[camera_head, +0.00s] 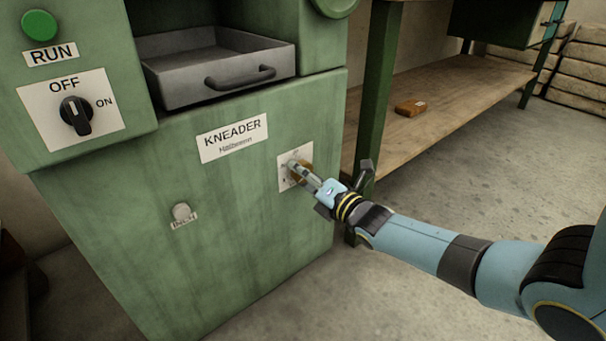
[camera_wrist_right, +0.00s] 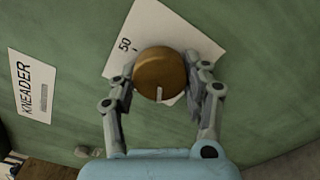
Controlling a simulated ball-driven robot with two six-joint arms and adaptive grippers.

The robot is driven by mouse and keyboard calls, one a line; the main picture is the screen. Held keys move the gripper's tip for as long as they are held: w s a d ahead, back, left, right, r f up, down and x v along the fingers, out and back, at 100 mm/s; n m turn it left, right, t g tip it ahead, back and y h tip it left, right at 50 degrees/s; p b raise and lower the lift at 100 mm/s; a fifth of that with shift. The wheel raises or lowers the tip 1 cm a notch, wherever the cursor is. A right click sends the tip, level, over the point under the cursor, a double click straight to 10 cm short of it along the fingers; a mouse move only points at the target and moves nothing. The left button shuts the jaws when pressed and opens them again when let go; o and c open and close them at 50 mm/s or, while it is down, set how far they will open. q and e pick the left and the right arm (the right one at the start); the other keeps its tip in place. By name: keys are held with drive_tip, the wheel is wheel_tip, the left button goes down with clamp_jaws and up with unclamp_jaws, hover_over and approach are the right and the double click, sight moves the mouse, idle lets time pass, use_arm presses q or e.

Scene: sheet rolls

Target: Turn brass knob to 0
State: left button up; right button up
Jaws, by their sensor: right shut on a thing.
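The brass knob (camera_wrist_right: 160,72) is round and sits on a white dial plate (camera_wrist_right: 205,48) on the green kneader front. A pale mark shows on the knob's rim at its lower edge in the right wrist view. The number 50 is legible on the plate; other markings are hidden by the knob and fingers. My right gripper (camera_wrist_right: 162,88) is shut on the knob, one finger on each side. In the head view my right gripper (camera_head: 301,170) covers most of the knob and part of the plate (camera_head: 284,178). My left gripper is not in view.
The kneader (camera_head: 140,240) carries a green RUN button (camera_head: 39,25), a black OFF/ON switch (camera_head: 76,114), a grey drawer with a handle (camera_head: 215,70) and a small pale button (camera_head: 182,212). A bench with a wooden shelf (camera_head: 450,90) stands right, holding a small brown block (camera_head: 410,107).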

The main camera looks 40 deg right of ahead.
drive_tip(key=shift+f, duration=0.15)
drive_tip(key=o, duration=1.2)
drive_tip(key=shift+c, duration=0.2)
drive_tip(key=s, duration=1.2)
drive_tip(key=shift+d, duration=0.45)
drive_tip(key=shift+s, duration=0.1)
